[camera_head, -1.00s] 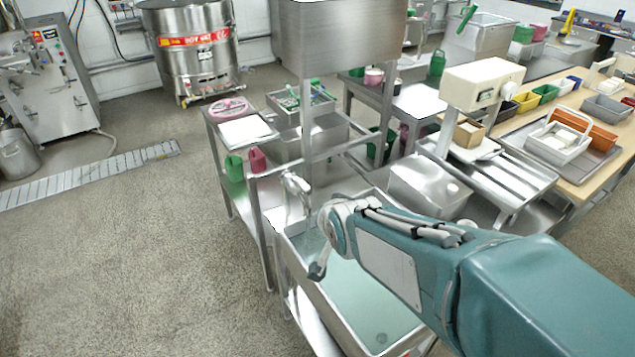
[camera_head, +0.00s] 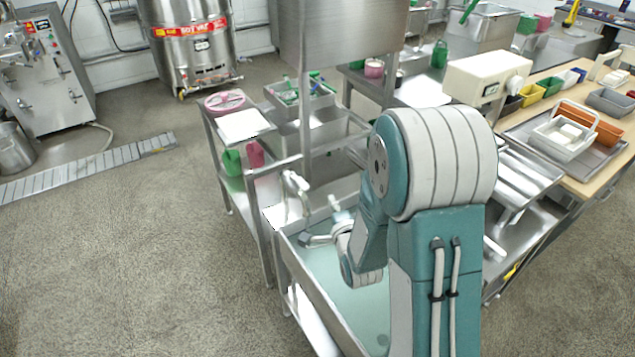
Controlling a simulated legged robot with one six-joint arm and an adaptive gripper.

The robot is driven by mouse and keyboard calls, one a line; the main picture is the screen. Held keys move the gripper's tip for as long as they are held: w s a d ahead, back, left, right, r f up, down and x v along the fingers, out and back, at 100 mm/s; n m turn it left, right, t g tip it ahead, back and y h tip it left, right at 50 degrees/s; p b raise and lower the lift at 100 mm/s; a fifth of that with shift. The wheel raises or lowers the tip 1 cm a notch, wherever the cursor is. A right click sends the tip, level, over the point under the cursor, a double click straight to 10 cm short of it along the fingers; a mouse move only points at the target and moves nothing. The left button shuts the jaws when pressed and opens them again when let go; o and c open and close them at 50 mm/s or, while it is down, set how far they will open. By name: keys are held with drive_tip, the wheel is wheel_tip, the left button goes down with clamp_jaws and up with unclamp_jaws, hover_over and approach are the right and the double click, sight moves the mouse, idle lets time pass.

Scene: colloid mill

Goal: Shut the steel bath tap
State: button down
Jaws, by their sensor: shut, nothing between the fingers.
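The steel bath tap (camera_head: 297,187) stands at the far left end of the steel bath (camera_head: 330,318), its curved spout over the basin. The bath holds pale greenish liquid. My arm reaches over the bath from the right, with its elbow high and its wrist low. My gripper (camera_head: 309,240) is over the bath, below and slightly right of the tap in the picture. It is shut and empty, and appears apart from the tap. The fingertips are small here. My arm hides the bath's right side. I cannot tell whether water is running from the spout.
A steel tank (camera_head: 348,35) rises behind the tap. A steel shelf on the left holds a white board (camera_head: 243,125), a green jug (camera_head: 231,162) and a red jug (camera_head: 255,154). A workbench with bins stands right.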

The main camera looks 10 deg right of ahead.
sight(303, 184)
drive_tip(key=shift+d+f+m+t, duration=0.45)
drive_tip(key=shift+f+m+t, duration=0.1)
drive_tip(key=shift+m, duration=0.25)
drive_tip(key=shift+a, duration=0.1)
drive_tip(key=w, duration=1)
drive_tip(key=a, duration=0.2)
drive_tip(key=s+a, duration=0.1)
drive_tip(key=shift+s+a, duration=0.2)
drive_tip(key=shift+a, duration=0.2)
